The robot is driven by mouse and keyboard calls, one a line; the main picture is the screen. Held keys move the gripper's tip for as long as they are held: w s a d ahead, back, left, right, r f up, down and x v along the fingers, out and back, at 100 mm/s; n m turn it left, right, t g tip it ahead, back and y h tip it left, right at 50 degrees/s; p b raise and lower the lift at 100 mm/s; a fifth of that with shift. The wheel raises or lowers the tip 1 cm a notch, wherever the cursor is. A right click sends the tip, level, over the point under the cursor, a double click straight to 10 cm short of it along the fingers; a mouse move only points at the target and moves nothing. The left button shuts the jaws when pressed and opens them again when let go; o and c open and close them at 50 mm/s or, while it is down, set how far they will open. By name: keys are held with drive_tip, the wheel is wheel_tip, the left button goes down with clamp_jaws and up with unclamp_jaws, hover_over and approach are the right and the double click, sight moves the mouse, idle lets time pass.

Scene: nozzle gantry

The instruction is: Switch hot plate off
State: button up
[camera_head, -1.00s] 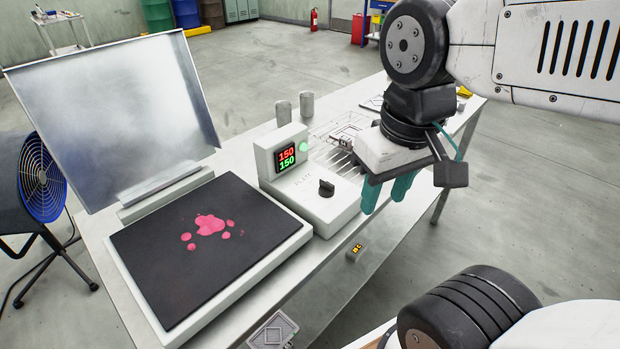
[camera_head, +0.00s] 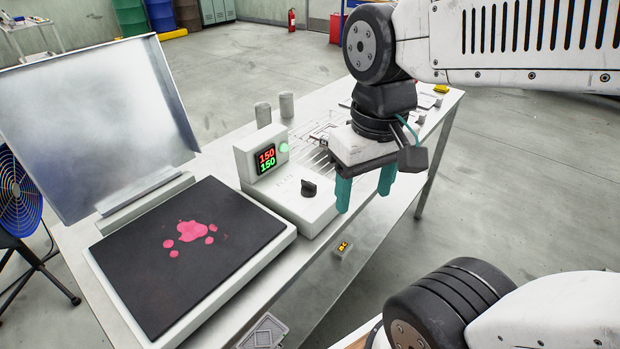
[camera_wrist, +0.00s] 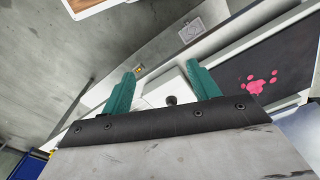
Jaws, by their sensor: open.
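The hot plate has a black plate (camera_head: 185,258) with pink patches on it, in a white frame, with a raised metal lid behind. Its white control box (camera_head: 298,200) carries a black knob (camera_head: 308,188) and a display (camera_head: 266,159) reading 150 in red over 150 in green. A green light (camera_head: 284,147) is lit beside the display. My gripper (camera_head: 363,200) is open and empty, its teal fingers pointing down just right of the control box. In the wrist view the knob (camera_wrist: 171,100) shows between the two fingers, beyond the gripper's edge.
The metal lid (camera_head: 95,130) stands up behind the plate. Two grey cylinders (camera_head: 274,109) stand behind the control box. A blue fan (camera_head: 18,190) stands at the left. The floor to the right is clear.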

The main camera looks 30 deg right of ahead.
sight(309, 181)
drive_tip(key=w+d+f+m+g+y, duration=0.1)
drive_tip(key=w+d+f+m+y, duration=0.15)
drive_tip(key=w+m, duration=0.6)
drive_tip(key=w+d+f+m+g+y, duration=0.1)
drive_tip(key=w+d+f+m+y, duration=0.3)
drive_tip(key=w, duration=0.8)
drive_tip(key=a+f, duration=0.1)
drive_tip(key=a+f+h, duration=0.1)
drive_tip(key=f, duration=0.1)
drive_tip(key=a+f+m+h, duration=0.1)
drive_tip(key=a+f, duration=0.1)
drive_tip(key=shift+s+f, duration=0.25)
drive_tip(key=shift+s, duration=0.15)
drive_tip(key=c, duration=1)
